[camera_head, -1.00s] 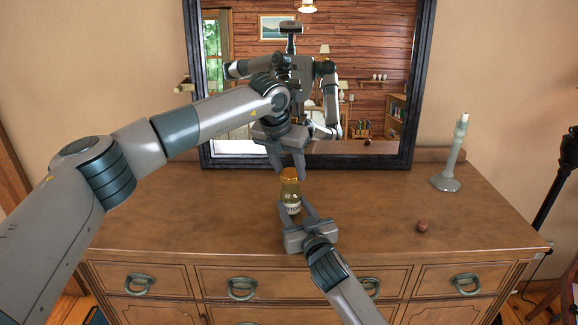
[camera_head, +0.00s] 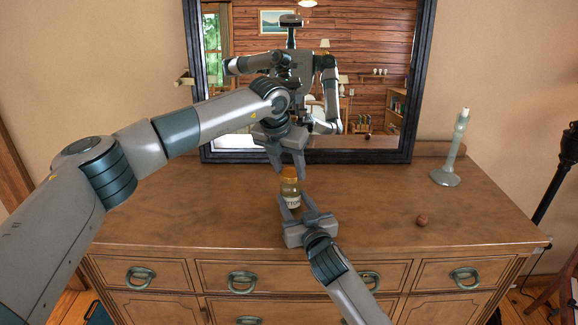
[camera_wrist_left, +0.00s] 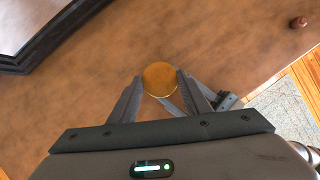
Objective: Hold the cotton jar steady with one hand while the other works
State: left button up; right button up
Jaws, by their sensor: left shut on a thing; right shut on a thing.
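The cotton jar (camera_head: 292,201) stands upright on the dresser top, with an amber lid (camera_head: 289,175) and a pale label only partly in view. My left gripper (camera_head: 287,169) comes down from above and is shut on the lid. In the left wrist view the round lid (camera_wrist_left: 160,78) sits between its two fingertips. My right gripper (camera_head: 295,204) reaches in from the front, low down, and is shut on the jar's body. Its fingers hide part of the jar's lower sides.
The wooden dresser (camera_head: 190,215) has a dark-framed mirror (camera_head: 425,80) at the back. A pale candlestick (camera_head: 452,150) stands at the right. A small brown ball-like object (camera_head: 422,220) lies right of the jar. The dresser top between them is clear.

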pick_arm(q)
jog(key=shift+f, duration=0.6)
pick_arm(e)
grip_shut()
dwell(0.3)
pick_arm(q)
jog(key=m+h, duration=0.1)
jog(key=m, duration=0.2)
jog(key=shift+w+a+g, duration=0.1)
jog(key=shift+a+g, duration=0.05)
jog(key=shift+g, duration=0.15)
jog(key=m+g, duration=0.1)
jog(key=m, duration=0.2)
jog(key=shift+w+a+m+h, duration=0.1)
jog(key=shift+w+m+h, duration=0.05)
jog(key=shift+m+h, duration=0.2)
jog(key=m, duration=0.1)
jog(key=m+g, duration=0.1)
jog(key=m, duration=0.1)
jog(key=m+g, duration=0.1)
jog(key=shift+w+a+m+h, duration=0.1)
jog(key=shift+w+m+h, duration=0.25)
jog(key=shift+m+g, duration=0.4)
jog(key=shift+m, duration=0.7)
jog(key=o, duration=1)
jog(key=shift+o, duration=0.2)
jog(key=shift+s, duration=0.1)
